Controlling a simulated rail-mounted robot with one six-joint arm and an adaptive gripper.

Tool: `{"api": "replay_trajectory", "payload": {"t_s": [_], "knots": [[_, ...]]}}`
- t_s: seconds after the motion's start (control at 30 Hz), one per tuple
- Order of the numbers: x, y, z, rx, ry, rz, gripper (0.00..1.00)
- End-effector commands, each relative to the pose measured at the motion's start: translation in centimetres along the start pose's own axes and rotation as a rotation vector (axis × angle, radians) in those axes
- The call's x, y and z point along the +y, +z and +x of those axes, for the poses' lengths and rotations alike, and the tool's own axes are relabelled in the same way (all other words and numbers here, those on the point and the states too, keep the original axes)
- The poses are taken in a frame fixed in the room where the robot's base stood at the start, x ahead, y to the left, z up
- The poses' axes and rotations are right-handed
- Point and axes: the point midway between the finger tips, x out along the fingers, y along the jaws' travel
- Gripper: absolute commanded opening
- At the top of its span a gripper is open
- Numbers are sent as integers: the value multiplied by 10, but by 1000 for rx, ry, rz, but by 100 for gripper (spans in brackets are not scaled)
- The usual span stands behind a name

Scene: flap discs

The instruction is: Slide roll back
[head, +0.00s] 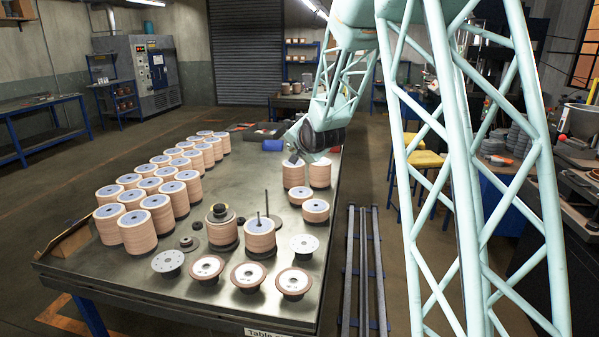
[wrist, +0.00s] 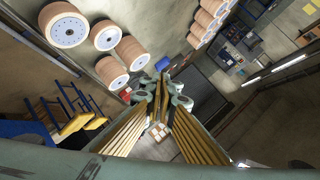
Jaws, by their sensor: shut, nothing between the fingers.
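Rolls of tan discs with pale round tops stand on the dark metal table (head: 215,295). Two taller rolls, one left (head: 293,175) and one right (head: 320,174), stand side by side just in front of my gripper (head: 294,150). Two shorter rolls (head: 300,195) (head: 316,210) stand nearer the camera. The wrist view shows several rolls at upper left, one large and close (wrist: 63,26). My gripper's fingers (wrist: 163,82) come together there with no roll between them. I cannot tell whether they touch a roll.
Rows of tall rolls (head: 134,231) fill the table's left side. Two rolls on spindles (head: 260,236) and several loose discs (head: 208,267) occupy the front. A blue box (head: 272,145) lies beyond my gripper. Metal rails (head: 363,270) run along the floor right of the table.

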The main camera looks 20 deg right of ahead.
Motion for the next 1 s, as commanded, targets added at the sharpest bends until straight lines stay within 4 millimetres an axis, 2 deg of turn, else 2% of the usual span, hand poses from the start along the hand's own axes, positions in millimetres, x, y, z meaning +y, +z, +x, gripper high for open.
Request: {"api": "replay_trajectory", "payload": {"t_s": [0.1, 0.4, 1.0], "knots": [[10, -4, 26, 16, -25, 44, 0], [32, -12, 84, 54, -101, 161, 0], [94, -15, 180, 99, -268, 394, 0]]}}
